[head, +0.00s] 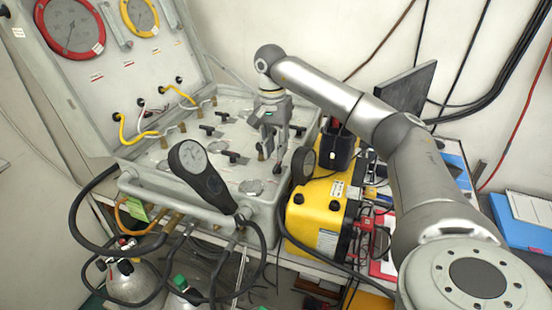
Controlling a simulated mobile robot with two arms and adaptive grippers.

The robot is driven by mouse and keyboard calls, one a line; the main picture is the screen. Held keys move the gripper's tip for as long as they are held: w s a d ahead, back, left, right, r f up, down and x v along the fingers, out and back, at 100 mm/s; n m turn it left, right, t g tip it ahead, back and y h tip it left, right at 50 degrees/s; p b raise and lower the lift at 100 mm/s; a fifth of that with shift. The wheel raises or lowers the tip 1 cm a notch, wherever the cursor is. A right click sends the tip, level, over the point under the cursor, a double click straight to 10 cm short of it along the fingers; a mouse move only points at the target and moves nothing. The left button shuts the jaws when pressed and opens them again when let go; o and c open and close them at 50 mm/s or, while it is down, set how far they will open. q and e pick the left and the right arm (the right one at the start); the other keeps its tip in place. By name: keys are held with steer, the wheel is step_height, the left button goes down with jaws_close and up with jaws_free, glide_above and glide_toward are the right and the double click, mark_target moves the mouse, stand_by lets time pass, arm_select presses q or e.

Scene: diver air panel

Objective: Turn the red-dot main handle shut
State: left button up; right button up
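The air panel (195,160) is a grey case with its lid up and several small black T-handles on its top face. Two of them, a black handle (206,129) and another black handle (230,156), lie left of my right gripper. My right gripper (274,148) points down over the right part of the panel, with its fingers apart. Its fingers cover part of the panel there. I cannot make out a red dot on any handle, so I cannot tell which one is the main handle. My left gripper is out of view.
A black gauge (200,175) on a hose stands at the panel's front edge. A yellow case (315,215) stands close on the right, with a black container (338,150) behind it. Hoses and a cylinder (130,283) crowd the lower left. Lid gauges (70,25) rise behind.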

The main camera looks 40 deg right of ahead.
mark_target(276, 166)
steer(key=f, duration=0.3)
steer(key=shift+w+d+f, duration=0.15)
steer(key=shift+d, duration=0.15)
steer(key=shift+a+f+p, duration=0.1)
steer(key=shift+f+p, duration=0.25)
steer(key=shift+f, duration=0.45)
steer(key=shift+c, duration=0.2)
jaws_close()
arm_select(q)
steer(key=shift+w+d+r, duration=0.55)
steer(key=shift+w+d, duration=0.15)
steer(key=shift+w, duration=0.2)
